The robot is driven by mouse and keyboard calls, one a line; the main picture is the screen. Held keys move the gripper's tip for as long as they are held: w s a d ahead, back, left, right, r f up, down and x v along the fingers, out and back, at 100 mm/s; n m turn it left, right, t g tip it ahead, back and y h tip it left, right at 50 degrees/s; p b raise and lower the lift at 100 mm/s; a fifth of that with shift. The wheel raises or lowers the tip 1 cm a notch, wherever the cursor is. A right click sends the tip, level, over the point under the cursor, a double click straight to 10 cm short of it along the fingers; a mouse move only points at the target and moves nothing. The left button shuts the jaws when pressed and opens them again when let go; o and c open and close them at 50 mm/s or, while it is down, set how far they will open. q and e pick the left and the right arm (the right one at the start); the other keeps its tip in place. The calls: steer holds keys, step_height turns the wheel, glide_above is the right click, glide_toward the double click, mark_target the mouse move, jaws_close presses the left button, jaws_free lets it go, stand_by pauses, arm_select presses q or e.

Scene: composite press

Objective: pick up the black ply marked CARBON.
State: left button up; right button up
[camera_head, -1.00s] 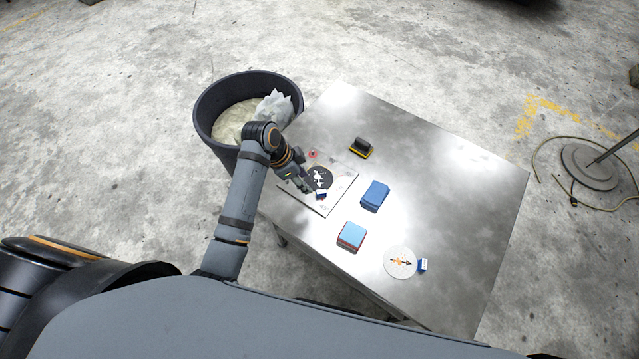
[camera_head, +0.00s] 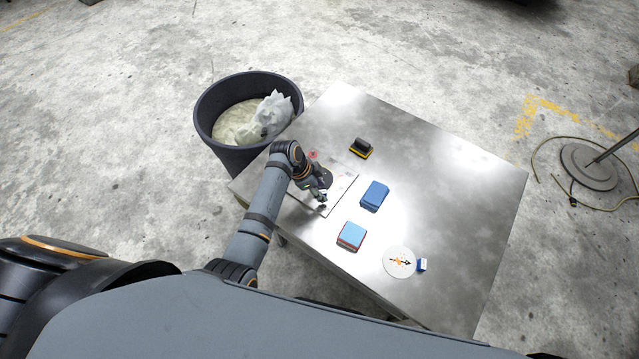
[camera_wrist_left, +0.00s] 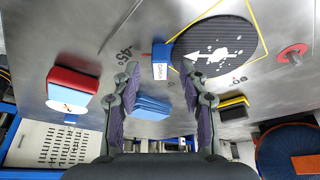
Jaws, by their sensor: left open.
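The black ply (camera_wrist_left: 218,45) is a dark disc with white marks, lying on a thin plate with angle markings (camera_wrist_left: 110,20). Its blue tab (camera_wrist_left: 161,60), with white lettering on its edge, sticks out to the left in the left wrist view. In the head view the ply (camera_head: 327,177) is partly hidden by my left gripper (camera_head: 322,197). The left gripper, seen also in the left wrist view (camera_wrist_left: 161,72), is open and empty. Its fingers stand either side of the tab in that view; whether they are down at its height I cannot tell. My right gripper is out of view.
A blue block (camera_head: 375,194), a red and light-blue block (camera_head: 351,235) and a black-and-yellow block (camera_head: 361,147) stand on the metal table (camera_head: 450,190). A white disc (camera_head: 398,261) with a blue tab lies near the front. A dark bin (camera_head: 207,125) stands beyond the table's left edge.

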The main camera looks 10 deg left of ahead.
arm_select(q)
steer(key=shift+w+d+f, duration=0.1)
steer(key=shift+d+f, duration=0.1)
steer(key=shift+f, duration=0.25)
jaws_close()
steer(key=shift+r, duration=0.1)
